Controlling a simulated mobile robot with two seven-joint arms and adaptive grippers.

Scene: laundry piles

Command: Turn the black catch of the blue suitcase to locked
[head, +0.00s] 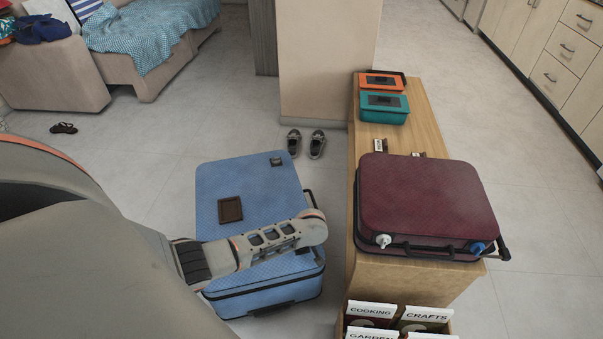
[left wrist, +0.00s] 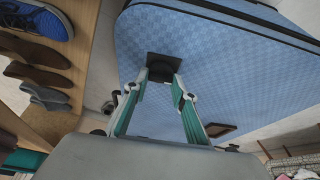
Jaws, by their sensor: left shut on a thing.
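The blue suitcase (head: 235,180) lies flat on the floor, its checked top face up; that face also shows in the left wrist view (left wrist: 225,70). In the left wrist view, a black catch (left wrist: 165,66) sits on this face near an edge. My left gripper (left wrist: 164,80) is shut on it, with the teal fingertips at the catch. Whether the catch points to locked cannot be told. In the head view, my left arm crosses the near part of the suitcase and its wrist hides the fingers. Another small black piece (head: 277,161) shows at the far right corner. My right gripper is not seen.
A wooden bench (head: 352,255) stands close right of the suitcase. It carries a burgundy suitcase (head: 425,200) and orange and teal boxes (head: 384,107). Shoes (left wrist: 35,50) fill its shelves. A brown patch (head: 230,209) is on the blue suitcase. Floor beyond it is mostly clear.

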